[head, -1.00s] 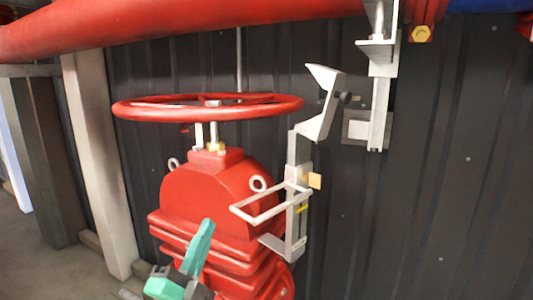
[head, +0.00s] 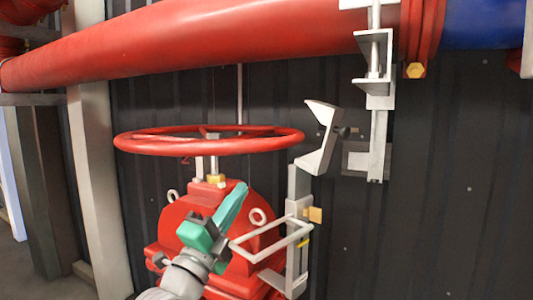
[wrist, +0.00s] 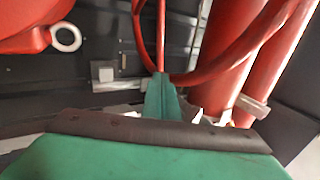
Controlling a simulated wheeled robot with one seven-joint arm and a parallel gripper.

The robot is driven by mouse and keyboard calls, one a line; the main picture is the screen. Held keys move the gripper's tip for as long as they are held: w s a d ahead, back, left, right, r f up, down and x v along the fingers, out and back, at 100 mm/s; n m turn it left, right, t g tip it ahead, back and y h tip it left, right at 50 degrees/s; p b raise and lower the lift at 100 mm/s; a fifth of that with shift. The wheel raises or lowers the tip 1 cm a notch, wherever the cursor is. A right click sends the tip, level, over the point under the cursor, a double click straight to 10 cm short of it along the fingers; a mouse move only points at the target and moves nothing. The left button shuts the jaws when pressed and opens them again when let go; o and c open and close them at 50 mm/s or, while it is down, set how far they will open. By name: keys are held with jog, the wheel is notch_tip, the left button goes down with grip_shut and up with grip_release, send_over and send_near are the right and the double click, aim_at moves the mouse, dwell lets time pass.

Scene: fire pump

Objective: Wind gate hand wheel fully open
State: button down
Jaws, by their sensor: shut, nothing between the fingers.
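The red hand wheel (head: 270,143) lies flat on top of the red gate valve (head: 185,210) in the head view, on a stem with a brass nut. My gripper (head: 238,192) is teal, shut and empty. It points up and to the right in front of the valve body, below the wheel's rim, and looks apart from the wheel. In the wrist view, my gripper's fingers (wrist: 161,85) are together, and the red wheel rim (wrist: 225,68) curves behind and beside their tips. Part of the valve body is hidden behind my arm.
A grey bracket (head: 299,205) with a hooked plate stands close to the right of the wheel and valve. A large red pipe (head: 220,35) runs above. A pale post (head: 97,180) stands at left. The dark corrugated wall (head: 440,180) is behind.

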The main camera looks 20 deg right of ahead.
jog(key=x, duration=1.5)
jog(key=shift+w+d, duration=0.15)
jog(key=shift+w, duration=0.05)
jog(key=shift+r, duration=0.1)
jog(key=shift+d, duration=0.1)
